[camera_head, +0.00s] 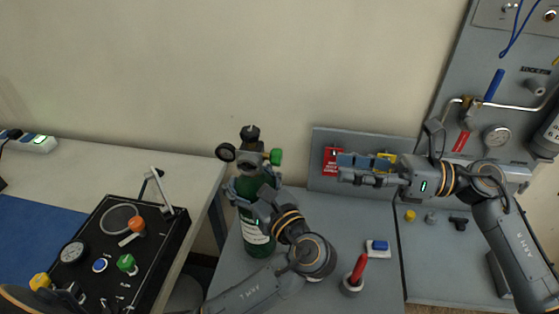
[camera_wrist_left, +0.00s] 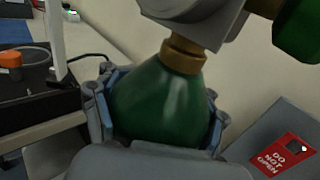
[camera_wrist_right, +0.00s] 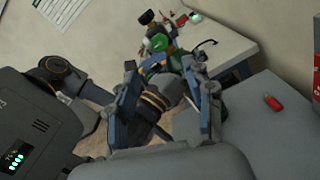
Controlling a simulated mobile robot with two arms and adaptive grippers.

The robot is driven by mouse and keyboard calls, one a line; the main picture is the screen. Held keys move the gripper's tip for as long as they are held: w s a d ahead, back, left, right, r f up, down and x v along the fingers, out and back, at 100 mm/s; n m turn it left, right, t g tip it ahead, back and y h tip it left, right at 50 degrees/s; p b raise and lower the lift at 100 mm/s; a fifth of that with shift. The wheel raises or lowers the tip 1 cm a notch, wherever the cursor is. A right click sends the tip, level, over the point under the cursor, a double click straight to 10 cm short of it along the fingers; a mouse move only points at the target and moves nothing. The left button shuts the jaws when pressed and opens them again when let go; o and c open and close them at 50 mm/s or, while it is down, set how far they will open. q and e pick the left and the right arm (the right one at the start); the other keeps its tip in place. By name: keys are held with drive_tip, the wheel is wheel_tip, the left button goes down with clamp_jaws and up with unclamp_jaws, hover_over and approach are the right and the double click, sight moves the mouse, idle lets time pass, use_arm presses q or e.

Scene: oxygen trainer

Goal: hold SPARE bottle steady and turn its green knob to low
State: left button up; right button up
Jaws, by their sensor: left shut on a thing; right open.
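A green bottle (camera_head: 258,222) stands upright on the grey table, with a dark valve head and a green knob (camera_head: 276,157) on the head's right side. The bottle's label is too small to read. My left gripper (camera_head: 252,193) is shut around its upper body; in the left wrist view the fingers clasp the green shoulder (camera_wrist_left: 165,100) below the brass neck. The green knob (camera_wrist_left: 300,30) is partly cut off there. My right gripper (camera_head: 348,170) is open and empty, right of the knob and apart from it. In the right wrist view, the bottle is mostly behind my left arm.
A red DO NOT OPEN tag (camera_head: 333,160) is on the grey back panel behind my right gripper. A blue button (camera_head: 378,246) and a red-handled item (camera_head: 357,269) stand on the table. A black control box (camera_head: 120,250) is on the left table. A gauge panel (camera_head: 520,105) stands right.

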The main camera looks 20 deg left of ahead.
sight(281, 160)
drive_tip(key=shift+n, duration=0.5)
drive_tip(key=a, duration=0.3)
drive_tip(key=s+a, duration=0.1)
drive_tip(key=a, duration=0.3)
drive_tip(key=s+a, duration=0.1)
drive_tip(key=a, duration=0.3)
drive_tip(key=shift+a, duration=0.2)
clamp_jaws()
